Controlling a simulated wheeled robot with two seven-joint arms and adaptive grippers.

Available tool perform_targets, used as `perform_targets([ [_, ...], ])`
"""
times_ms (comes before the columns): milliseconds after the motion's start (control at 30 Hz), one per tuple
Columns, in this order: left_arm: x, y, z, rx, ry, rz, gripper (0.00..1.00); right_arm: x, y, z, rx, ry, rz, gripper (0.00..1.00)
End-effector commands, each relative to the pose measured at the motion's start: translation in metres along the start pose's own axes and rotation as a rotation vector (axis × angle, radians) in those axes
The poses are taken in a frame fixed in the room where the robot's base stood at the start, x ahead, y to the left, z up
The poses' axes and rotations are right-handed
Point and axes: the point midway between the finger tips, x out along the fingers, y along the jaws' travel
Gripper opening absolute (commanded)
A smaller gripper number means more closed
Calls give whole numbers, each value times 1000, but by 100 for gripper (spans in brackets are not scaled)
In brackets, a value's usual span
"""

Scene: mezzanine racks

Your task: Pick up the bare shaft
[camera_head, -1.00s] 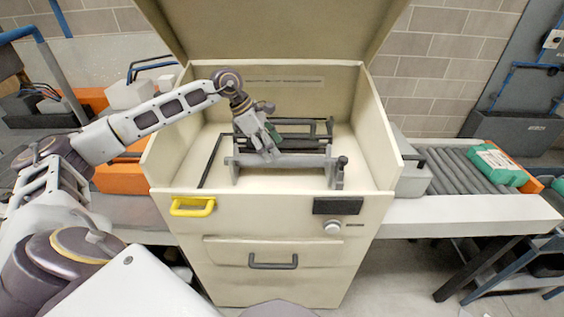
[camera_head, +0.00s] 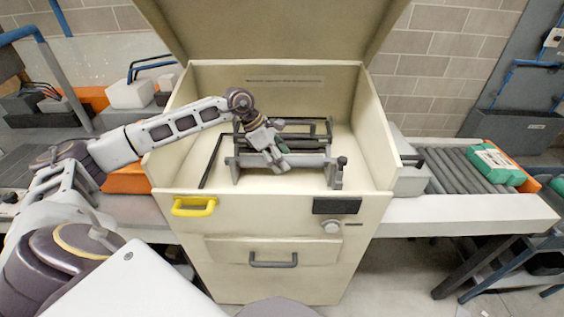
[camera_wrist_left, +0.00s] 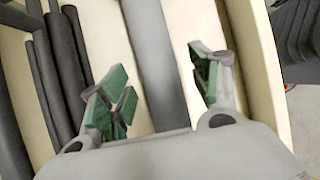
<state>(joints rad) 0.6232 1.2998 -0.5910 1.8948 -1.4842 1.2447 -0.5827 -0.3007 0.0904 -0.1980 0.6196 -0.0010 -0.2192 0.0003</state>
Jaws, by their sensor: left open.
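A smooth grey bar (camera_head: 312,160), which looks like the bare shaft, lies across a low grey stand (camera_head: 332,168) inside the open cream cabinet. In the left wrist view this grey shaft (camera_wrist_left: 160,60) runs between the two spread fingers. My left gripper (camera_head: 279,160) is over the shaft, left of its middle; its green-padded fingers (camera_wrist_left: 158,88) are open, one on each side. The near part of the shaft is hidden by the gripper body. My right gripper is not in view.
Several dark rods (camera_wrist_left: 62,70) lie beside the shaft, behind it in the head view. The cabinet walls (camera_head: 378,150) stand close on both sides, and its lid is raised. A roller conveyor (camera_head: 455,172) with a green box (camera_head: 497,163) is at right.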

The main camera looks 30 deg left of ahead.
Motion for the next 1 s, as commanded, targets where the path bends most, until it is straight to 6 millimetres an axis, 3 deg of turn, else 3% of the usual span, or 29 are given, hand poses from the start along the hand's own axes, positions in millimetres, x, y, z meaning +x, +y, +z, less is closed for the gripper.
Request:
perform_targets([
  [100, 0, 0, 0, 0, 0, 0, 62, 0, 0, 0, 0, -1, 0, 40],
  [600, 0, 0, 0, 0, 0, 1, 0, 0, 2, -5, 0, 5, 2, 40],
  [1000, -5, 1, 4, 2, -3, 3, 0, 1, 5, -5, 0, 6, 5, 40],
])
